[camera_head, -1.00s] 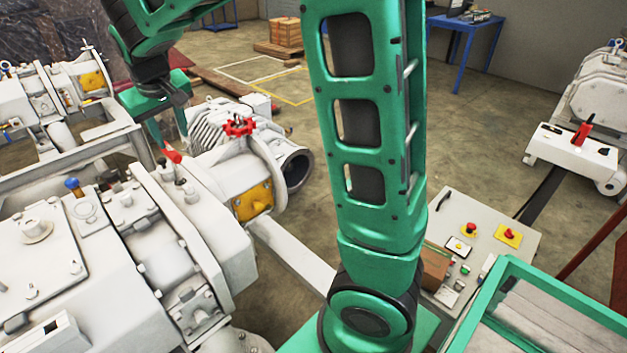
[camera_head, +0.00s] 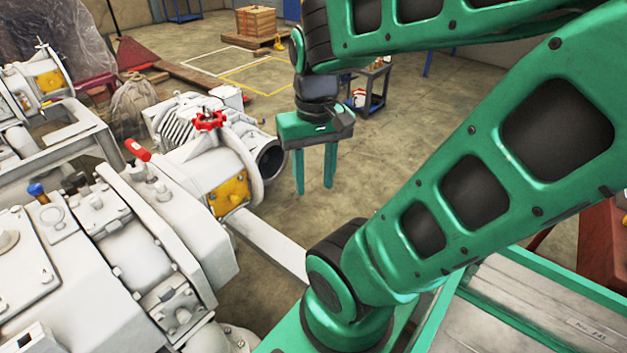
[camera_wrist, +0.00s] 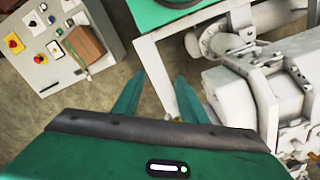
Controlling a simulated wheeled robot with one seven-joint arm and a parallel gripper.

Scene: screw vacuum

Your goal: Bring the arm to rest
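My green arm crosses the right half of the head view, with its links folded back over my base. My gripper (camera_head: 315,186) hangs from the wrist in the upper middle, fingers pointing down. The two green fingers stand apart with only floor showing between them, so it is open and empty. It is to the right of the white vacuum pump (camera_head: 120,245) and its dark round pipe mouth (camera_head: 268,160), and looks clear of both. In the wrist view the two fingers (camera_wrist: 158,82) are also apart, with nothing between them.
The pump carries a red handwheel (camera_head: 209,121), a red-handled lever (camera_head: 138,149) and a yellow plate (camera_head: 229,193). A control box (camera_wrist: 58,40) with buttons shows in the wrist view. A wooden crate (camera_head: 256,20) and a small blue cart (camera_head: 370,88) stand farther back. Open floor lies between.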

